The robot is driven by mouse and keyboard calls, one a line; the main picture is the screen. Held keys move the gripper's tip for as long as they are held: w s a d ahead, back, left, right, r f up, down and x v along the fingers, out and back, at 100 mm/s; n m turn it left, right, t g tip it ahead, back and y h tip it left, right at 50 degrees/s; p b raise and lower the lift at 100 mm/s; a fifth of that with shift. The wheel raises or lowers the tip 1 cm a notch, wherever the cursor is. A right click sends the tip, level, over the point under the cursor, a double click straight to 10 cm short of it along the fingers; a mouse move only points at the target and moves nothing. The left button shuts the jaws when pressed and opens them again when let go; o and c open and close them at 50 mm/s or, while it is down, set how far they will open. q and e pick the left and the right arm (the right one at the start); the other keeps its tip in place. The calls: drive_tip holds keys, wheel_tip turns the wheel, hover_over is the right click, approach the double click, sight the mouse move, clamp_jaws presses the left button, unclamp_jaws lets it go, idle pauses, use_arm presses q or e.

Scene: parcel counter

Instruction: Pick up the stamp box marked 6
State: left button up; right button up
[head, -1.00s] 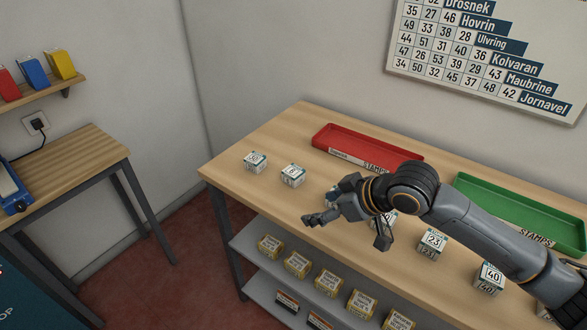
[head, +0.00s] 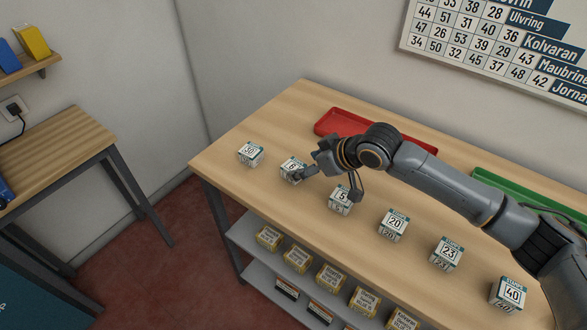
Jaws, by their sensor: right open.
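The stamp box marked 6 (head: 290,166) is a small white cube with a teal edge, second from the left in the row of boxes on the wooden counter (head: 255,190). My right gripper (head: 328,184) is open and empty, just to its right. One finger reaches over the lower right part of box 6 in the picture and partly hides it; I cannot tell whether they touch. The other finger hangs by the box marked 5 (head: 340,203). My left gripper is not in view.
Box 30 (head: 250,154) stands left of box 6. Boxes 20 (head: 393,226), 23 (head: 446,254) and 40 (head: 508,294) continue right. A red tray (head: 340,120) and a green tray (head: 510,188) lie behind my arm. Yellowish boxes (head: 331,276) fill the shelf below.

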sight(295, 166)
drive_tip(key=shift+a+p+x, duration=0.25)
drive_tip(key=shift+p+x, duration=0.25)
drive_tip(key=shift+x, duration=1.7)
drive_tip(key=shift+w+a+f, duration=0.15)
drive_tip(key=shift+a+f, duration=0.05)
drive_tip(key=shift+a, duration=0.05)
drive_tip(key=shift+c, duration=0.2)
drive_tip(key=c, duration=1.1)
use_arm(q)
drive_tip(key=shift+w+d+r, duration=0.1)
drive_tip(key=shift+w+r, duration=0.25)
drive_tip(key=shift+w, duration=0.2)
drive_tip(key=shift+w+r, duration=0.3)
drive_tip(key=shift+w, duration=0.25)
use_arm(e)
drive_tip(key=shift+c, duration=0.5)
